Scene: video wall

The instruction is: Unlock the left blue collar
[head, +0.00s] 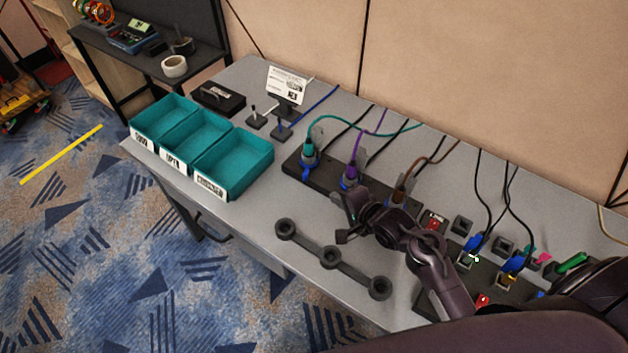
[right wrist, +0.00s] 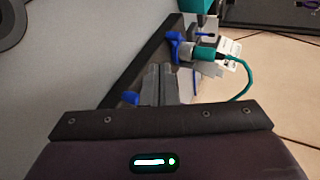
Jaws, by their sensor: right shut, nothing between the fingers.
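A teal plug (head: 309,149) stands at the left end of a black socket strip (head: 325,182), with a blue collar (head: 306,171) at its base. In the right wrist view the teal plug (right wrist: 205,53) and its blue collar (right wrist: 176,46) lie just beyond the fingertips, apart from them. A purple-cabled plug (head: 350,173) stands in the middle of the strip. My right gripper (head: 340,200) is shut and empty, in front of the strip near the purple-cabled plug. Its shut fingers show in the right wrist view (right wrist: 160,75). My left gripper is not in view.
Three teal bins (head: 235,160) stand at the table's left. A bar with three dark rings (head: 330,257) lies near the front edge. A second board on the right carries blue-collared plugs (head: 473,243) and red parts (head: 434,221). Cables run to the wall.

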